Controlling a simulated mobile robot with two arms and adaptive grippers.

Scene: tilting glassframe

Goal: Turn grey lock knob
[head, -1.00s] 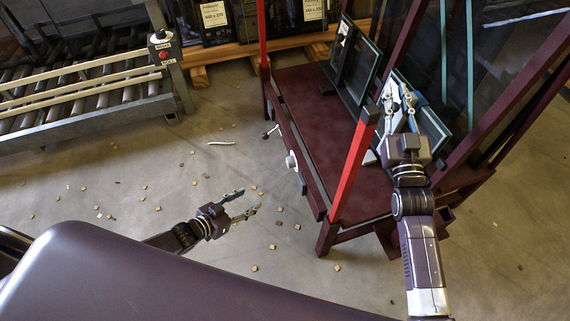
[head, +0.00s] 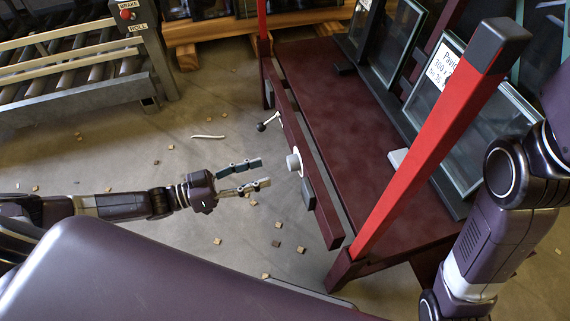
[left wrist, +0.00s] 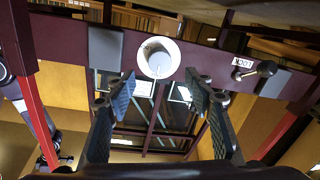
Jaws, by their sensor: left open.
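The light grey round knob (head: 294,163) sticks out from the side rail of the dark red frame (head: 320,197). In the left wrist view the knob (left wrist: 157,58) sits on its white round plate, just beyond and between the fingertips. My left gripper (head: 265,172) is open, its two fingers pointing at the knob with a small gap left between. The fingers also show in the left wrist view (left wrist: 160,80), with nothing between them. My right gripper is out of view; only part of my right arm shows at the right edge.
A lever with a dark ball end (head: 262,126) stands on the same rail, near a LOCK label (left wrist: 242,62). A red post (head: 430,150) rises at the frame's near corner. Glass panes (head: 397,42) stand on the frame. Small blocks litter the floor.

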